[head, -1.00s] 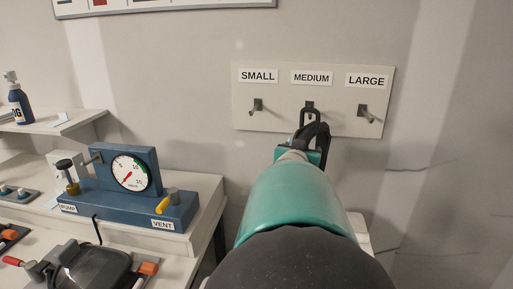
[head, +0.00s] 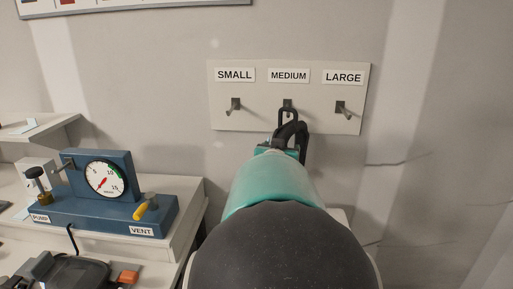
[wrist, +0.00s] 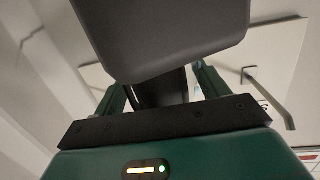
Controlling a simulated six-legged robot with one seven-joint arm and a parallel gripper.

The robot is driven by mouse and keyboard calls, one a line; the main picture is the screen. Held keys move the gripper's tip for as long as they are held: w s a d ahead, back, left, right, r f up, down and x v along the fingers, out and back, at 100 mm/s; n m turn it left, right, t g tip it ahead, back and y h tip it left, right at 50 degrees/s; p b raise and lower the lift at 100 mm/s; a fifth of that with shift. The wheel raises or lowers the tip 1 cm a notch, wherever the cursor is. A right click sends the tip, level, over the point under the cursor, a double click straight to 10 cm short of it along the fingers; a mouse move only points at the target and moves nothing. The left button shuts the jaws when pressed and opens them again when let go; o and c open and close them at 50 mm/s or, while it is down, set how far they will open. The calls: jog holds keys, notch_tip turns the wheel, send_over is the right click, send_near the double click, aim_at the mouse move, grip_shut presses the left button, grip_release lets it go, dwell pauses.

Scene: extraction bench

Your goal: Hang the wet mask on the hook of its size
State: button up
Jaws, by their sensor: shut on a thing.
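The black mask (head: 298,135) is in my gripper (head: 283,148), its body largely hidden behind my arm. Its dark loop stands up in front of the medium hook (head: 288,104); I cannot tell whether the loop is around the hook. The small hook (head: 234,106) and large hook (head: 343,108) are bare, to the left and right on a pale board (head: 255,122). In the wrist view the dark mask (wrist: 165,35) fills the upper middle, between the green fingers of my gripper (wrist: 163,92). No size mark on the mask is visible.
A metal hook (wrist: 270,97) shows right of the mask in the wrist view. At left in the head view, a blue pump unit with a gauge (head: 104,177) and a vent lever (head: 147,208) stands on a pale bench (head: 190,228). The wall right of the board is clear.

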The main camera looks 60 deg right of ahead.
dwell(0.3)
jog(key=o, duration=1.9)
jog(key=shift+c, duration=0.2)
jog(key=shift+a, duration=0.1)
